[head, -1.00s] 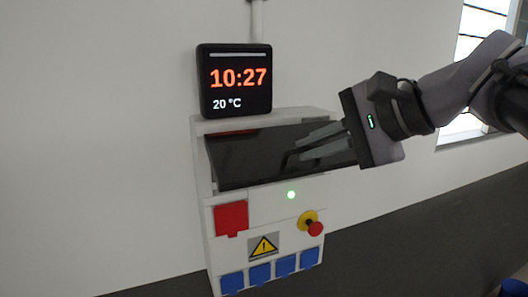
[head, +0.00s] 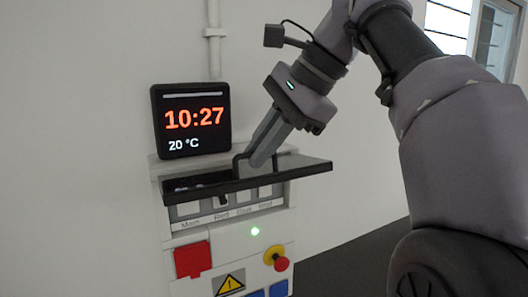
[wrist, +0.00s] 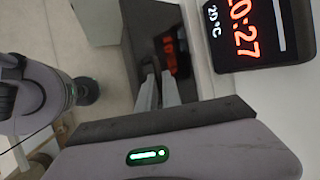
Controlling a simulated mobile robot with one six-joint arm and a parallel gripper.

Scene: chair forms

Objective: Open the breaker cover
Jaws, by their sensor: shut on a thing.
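The breaker cover (head: 300,172) is a dark, glossy panel on the front of the white electrical box (head: 225,222). It is swung up and sticks out nearly level. Below its edge, breaker switches (head: 222,200) show above labels that seem to read Main, Red, Blue and Wall; their upper parts are hidden. My gripper (head: 257,160) comes down from the upper right and is shut on the cover's dark handle (head: 238,163).
A black clock display (head: 192,120) reading 10:27 stands just above the box, close to my gripper's left. The lower front has a red socket cover (head: 192,260), a red stop button (head: 280,263), a warning sign (head: 229,283) and blue sockets (head: 278,289).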

